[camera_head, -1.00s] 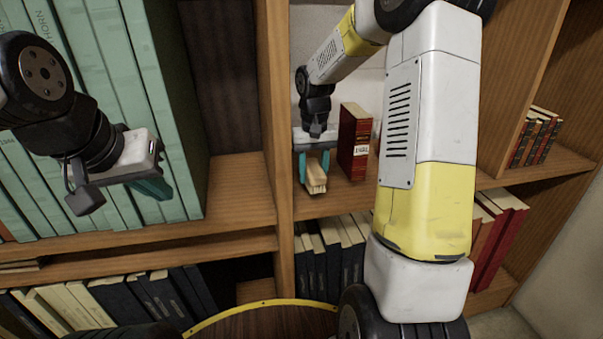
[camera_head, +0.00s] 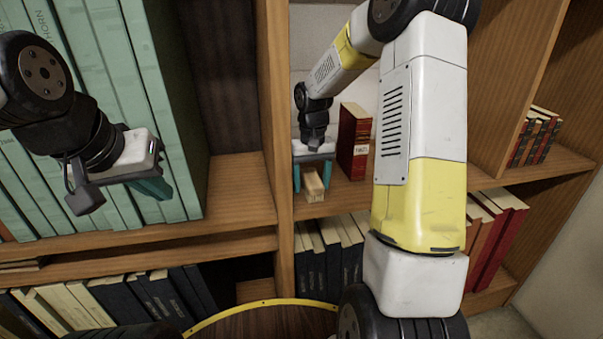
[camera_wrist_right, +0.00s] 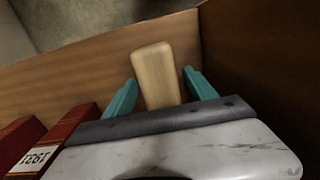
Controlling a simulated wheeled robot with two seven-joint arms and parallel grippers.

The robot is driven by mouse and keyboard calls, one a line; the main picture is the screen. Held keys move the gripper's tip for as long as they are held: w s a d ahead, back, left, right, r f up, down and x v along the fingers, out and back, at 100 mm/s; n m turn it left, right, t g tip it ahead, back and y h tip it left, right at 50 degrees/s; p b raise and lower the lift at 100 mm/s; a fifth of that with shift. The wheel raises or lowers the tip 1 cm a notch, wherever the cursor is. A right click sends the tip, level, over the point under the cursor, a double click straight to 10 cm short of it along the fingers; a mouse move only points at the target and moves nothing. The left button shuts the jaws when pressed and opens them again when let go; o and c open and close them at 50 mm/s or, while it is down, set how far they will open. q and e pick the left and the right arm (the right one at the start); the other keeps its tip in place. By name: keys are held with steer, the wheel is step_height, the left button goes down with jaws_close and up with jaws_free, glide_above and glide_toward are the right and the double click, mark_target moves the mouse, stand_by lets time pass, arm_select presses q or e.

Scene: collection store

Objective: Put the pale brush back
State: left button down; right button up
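The pale brush (camera_head: 313,185) lies on the middle shelf board, in the bay right of the upright divider. It also shows in the right wrist view (camera_wrist_right: 157,75) as a pale wooden block between the fingers. My right gripper (camera_head: 312,178) is around the brush. Its teal fingers (camera_wrist_right: 160,88) stand open, with a visible gap on each side of the brush. The brush's far underside is hidden. My left gripper (camera_head: 120,195) hangs in front of the green volumes at the left, with no object seen in it; its finger gap is hard to make out.
Red books (camera_head: 354,142) stand just right of the right gripper and close to it in the right wrist view (camera_wrist_right: 50,145). The wooden divider (camera_head: 277,110) is near on the left. Dark and cream books (camera_head: 335,255) fill the shelf below.

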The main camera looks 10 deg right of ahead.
mark_target(312, 177)
step_height(312, 177, up, 12)
steer(key=shift+r, duration=0.15)
stand_by(0.6)
steer(key=shift+s, duration=0.1)
